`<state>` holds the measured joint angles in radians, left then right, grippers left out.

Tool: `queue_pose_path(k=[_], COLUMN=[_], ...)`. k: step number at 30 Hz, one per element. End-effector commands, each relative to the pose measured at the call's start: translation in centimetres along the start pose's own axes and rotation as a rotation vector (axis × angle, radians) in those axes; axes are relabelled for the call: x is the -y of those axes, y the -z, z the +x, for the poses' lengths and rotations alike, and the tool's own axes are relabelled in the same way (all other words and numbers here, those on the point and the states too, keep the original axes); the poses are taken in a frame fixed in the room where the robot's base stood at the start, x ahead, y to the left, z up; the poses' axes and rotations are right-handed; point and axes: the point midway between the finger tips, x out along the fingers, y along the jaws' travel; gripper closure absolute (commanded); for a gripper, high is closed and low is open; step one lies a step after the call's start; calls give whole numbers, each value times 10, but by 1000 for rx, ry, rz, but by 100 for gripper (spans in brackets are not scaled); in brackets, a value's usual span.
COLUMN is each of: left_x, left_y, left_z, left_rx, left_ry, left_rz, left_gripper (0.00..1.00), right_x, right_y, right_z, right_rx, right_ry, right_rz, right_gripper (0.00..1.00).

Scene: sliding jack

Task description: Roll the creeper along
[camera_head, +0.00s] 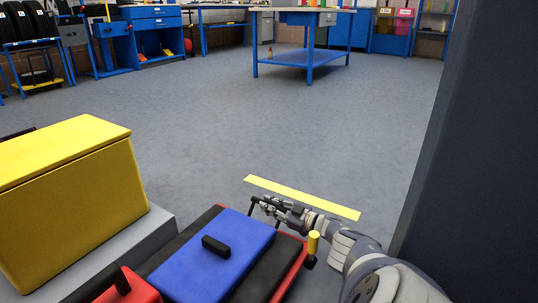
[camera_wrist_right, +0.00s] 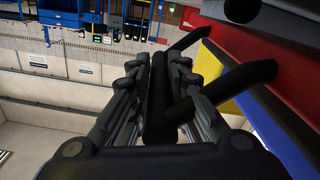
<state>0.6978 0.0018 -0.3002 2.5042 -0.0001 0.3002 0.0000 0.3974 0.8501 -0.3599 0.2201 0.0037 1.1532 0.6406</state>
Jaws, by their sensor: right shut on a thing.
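The creeper (camera_head: 270,272) is a low black board with a red edge at the bottom middle of the head view. A blue case (camera_head: 240,262) with a black handle lies on it, and a red box (camera_head: 130,289) shows at the bottom edge. My right gripper (camera_head: 268,206) is at the creeper's far end, shut on its black bar handle (camera_wrist_right: 158,120), which runs between the fingers in the wrist view. The creeper's wheels are hidden. My left gripper is not in view.
A yellow strip (camera_head: 300,197) lies on the floor just beyond the gripper. A yellow chest (camera_head: 75,200) on a grey base stands left of the creeper. A dark pillar (camera_head: 470,140) rises at right. Open grey floor extends ahead to a blue workbench (camera_head: 300,58).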

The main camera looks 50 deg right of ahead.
Motion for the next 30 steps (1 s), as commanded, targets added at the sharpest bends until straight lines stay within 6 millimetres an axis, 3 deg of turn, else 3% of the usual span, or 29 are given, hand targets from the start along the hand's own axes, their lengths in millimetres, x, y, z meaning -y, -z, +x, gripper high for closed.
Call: queue_pose_path(k=[3,4,7,20,30], left_x=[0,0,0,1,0], left_y=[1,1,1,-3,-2], left_z=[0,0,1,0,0], left_rx=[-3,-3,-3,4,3], left_ry=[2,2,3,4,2], left_rz=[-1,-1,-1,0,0], left_gripper=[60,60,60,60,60], right_x=[2,2,1,0,0], right_y=[1,1,1,0,-2], right_z=[2,2,2,-2,-22], right_rx=[-3,-3,-3,-1,4], right_ry=[3,3,3,0,3], right_rz=[1,1,0,0,-3], right_gripper=[100,82,62,62,62])
